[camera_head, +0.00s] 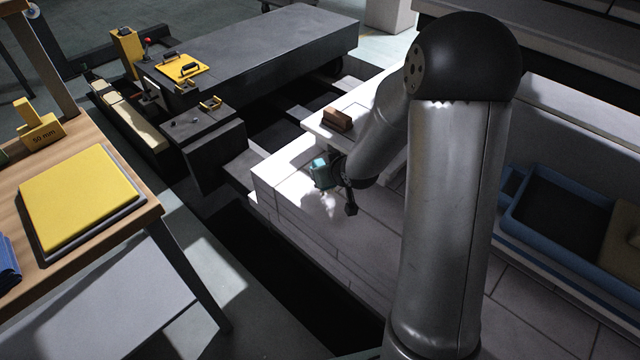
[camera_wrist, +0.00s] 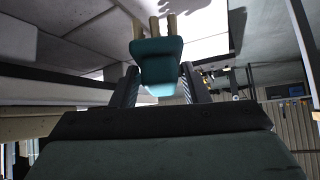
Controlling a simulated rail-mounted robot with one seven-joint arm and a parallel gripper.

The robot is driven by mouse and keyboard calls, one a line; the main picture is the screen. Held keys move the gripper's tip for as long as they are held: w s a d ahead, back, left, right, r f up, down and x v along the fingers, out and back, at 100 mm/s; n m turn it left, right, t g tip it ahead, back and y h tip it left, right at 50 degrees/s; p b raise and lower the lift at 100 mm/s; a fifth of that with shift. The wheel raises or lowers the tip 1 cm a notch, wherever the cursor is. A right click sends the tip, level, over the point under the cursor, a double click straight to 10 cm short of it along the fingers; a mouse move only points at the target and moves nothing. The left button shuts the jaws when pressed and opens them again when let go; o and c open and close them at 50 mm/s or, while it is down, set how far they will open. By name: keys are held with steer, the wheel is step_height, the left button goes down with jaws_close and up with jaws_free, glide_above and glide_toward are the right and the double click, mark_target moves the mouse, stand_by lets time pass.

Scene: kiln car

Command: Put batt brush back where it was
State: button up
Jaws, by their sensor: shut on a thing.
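The batt brush appears to be the teal block (camera_wrist: 157,50) with several tan tufts or pegs on its far end. In the wrist view it sits between the two dark fingers of my gripper (camera_wrist: 160,72), which is shut on it. In the head view the teal piece (camera_head: 321,173) shows at the end of my gripper (camera_head: 337,176), over the pale block deck (camera_head: 290,190) near its left corner. I cannot tell whether it touches the deck. My arm hides part of the gripper.
A brown block (camera_head: 338,119) lies on the pale ledge behind my gripper. A blue tray (camera_head: 562,225) stands at the right. A wooden table (camera_head: 100,135) with a yellow board (camera_head: 80,197) is at the left. A dark gap (camera_head: 270,265) runs between table and deck.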

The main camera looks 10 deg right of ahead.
steer(key=f+b, duration=0.1)
steer(key=f, duration=0.1)
steer(key=f+b, duration=0.2)
steer(key=shift+w, duration=0.2)
steer(key=shift+r, duration=0.2)
steer(key=shift+f, duration=0.15)
steer(key=o, duration=1.2)
steer(key=shift+c, duration=0.2)
